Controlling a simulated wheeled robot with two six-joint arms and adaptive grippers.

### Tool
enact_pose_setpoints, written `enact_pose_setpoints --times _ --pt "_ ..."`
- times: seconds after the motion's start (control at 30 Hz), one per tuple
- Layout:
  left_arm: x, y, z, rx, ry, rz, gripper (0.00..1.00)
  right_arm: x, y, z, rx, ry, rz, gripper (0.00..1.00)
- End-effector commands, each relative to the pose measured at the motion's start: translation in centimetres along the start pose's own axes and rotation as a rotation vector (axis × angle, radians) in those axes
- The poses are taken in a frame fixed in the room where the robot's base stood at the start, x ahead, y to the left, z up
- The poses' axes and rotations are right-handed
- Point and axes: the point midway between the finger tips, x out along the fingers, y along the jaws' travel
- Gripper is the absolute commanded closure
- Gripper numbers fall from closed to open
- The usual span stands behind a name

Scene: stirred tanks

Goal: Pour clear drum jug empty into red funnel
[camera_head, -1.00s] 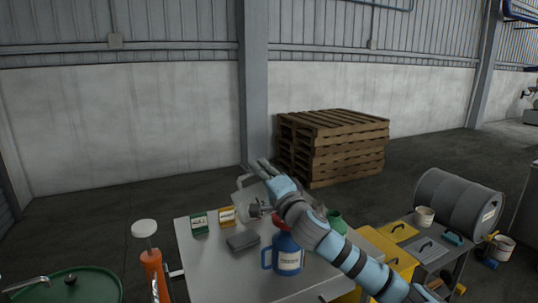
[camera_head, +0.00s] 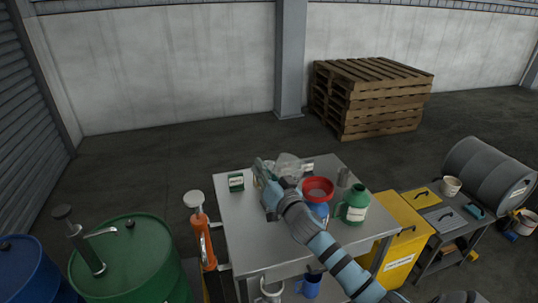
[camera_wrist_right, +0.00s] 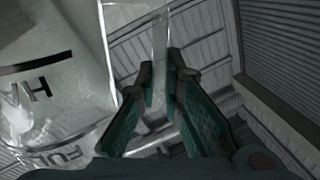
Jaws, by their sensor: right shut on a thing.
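My right gripper (camera_head: 262,172) reaches over the grey table and is shut on the clear drum jug (camera_head: 288,163). The right wrist view shows its green fingers (camera_wrist_right: 160,90) closed on the jug's handle, with the translucent, dark-lettered body (camera_wrist_right: 50,75) at left. The jug's exact tilt and contents cannot be told. The red funnel (camera_head: 318,187) stands mouth up on a blue jug (camera_head: 319,211), to the right of and nearer than the clear jug. My arm partly covers the blue jug. My left gripper is not in view.
A yellow cabinet (camera_head: 398,245) stands right.

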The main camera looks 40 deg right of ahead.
Motion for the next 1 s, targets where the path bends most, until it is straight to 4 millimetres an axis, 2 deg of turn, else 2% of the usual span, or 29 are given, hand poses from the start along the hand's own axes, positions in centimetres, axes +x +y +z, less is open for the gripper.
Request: enact_pose_setpoints --times 0.03,0.1,0.5,0.67,1.0 --pt "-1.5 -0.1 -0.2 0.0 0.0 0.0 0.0 0.1 -0.4 -0.8 -0.03 -0.007 -0.001 1.0" --pt "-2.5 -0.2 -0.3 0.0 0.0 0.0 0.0 0.1 -0.5 -1.0 -0.083 -0.019 0.001 1.0" --pt "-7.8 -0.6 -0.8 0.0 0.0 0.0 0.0 0.3 -1.2 -1.5 -0.354 -0.076 -0.001 1.0" --pt "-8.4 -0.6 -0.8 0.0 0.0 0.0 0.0 0.3 -1.2 -1.4 -0.406 -0.086 -0.001 1.0" --pt "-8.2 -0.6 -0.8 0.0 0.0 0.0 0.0 0.2 -1.1 -1.1 -0.415 -0.088 -0.001 1.0"
